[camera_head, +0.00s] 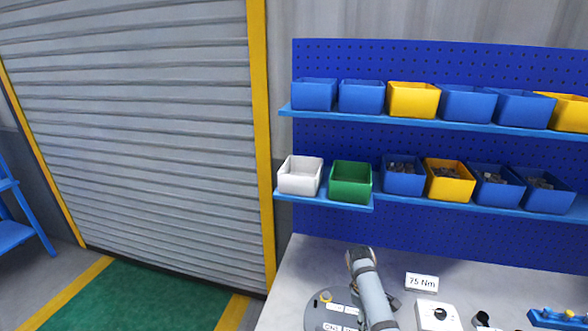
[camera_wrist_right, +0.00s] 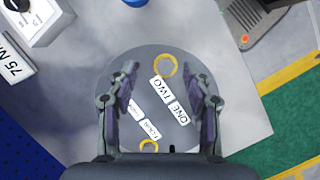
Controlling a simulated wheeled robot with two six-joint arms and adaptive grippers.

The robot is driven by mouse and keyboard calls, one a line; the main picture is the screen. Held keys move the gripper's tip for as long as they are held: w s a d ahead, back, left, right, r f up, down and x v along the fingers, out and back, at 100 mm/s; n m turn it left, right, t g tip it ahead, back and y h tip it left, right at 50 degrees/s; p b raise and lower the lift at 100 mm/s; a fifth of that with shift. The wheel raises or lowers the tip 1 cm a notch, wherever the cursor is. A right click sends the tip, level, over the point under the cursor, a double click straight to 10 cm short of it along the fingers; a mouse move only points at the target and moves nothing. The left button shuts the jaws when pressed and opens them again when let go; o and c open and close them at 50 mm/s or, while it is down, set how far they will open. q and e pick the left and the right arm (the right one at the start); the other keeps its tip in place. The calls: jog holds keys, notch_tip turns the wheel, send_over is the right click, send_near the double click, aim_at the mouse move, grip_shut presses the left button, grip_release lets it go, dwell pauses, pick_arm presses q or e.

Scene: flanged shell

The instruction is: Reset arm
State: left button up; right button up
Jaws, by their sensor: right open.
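My right gripper (camera_wrist_right: 164,84) is open in the right wrist view, with its two fingers spread apart and nothing seen between them. It hangs over a round grey plate (camera_wrist_right: 105,62) on the bench. The plate bears white labels, among them ONE and TWO, and yellow rings (camera_wrist_right: 165,65) at opposite edges. In the head view, a grey arm of mine reaches up over the right part of the same plate (camera_head: 312,316); its gripper cannot be made out there. My left gripper is in neither view. No flanged shell can be made out.
A dial box (camera_head: 437,316) and a 75 Nm sign (camera_head: 422,282) stand right of the plate. Behind, a blue pegboard (camera_head: 330,60) carries shelves of bins, including a white bin (camera_head: 300,176) and a green bin (camera_head: 351,182). A blue fixture (camera_head: 556,318) lies at far right.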

jog(key=s+d+f+m+t, duration=0.2)
jog(key=s, duration=0.3)
jog(key=s+d+f+m+t, duration=0.1)
jog(key=s+d+m, duration=0.1)
jog(key=s, duration=0.4)
jog(key=s+a+r+m+t+y, duration=0.2)
jog(key=s+r+m+t, duration=0.1)
jog(key=s+r, duration=0.75)
notch_tip(320, 180, down, 34)
jog(key=s+d+g+b, duration=0.1)
jog(key=s+d+b, duration=0.15)
jog(key=b, duration=0.45)
pick_arm(q)
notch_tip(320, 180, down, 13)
jog(key=b, duration=0.6)
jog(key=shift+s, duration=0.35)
pick_arm(e)
jog(key=s+d+f+g, duration=0.1)
jog(key=s+f, duration=1.8)
jog(key=f, duration=0.4)
jog(key=shift+f, duration=0.35)
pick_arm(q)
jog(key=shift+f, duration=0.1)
pick_arm(e)
jog(key=shift+s, duration=0.1)
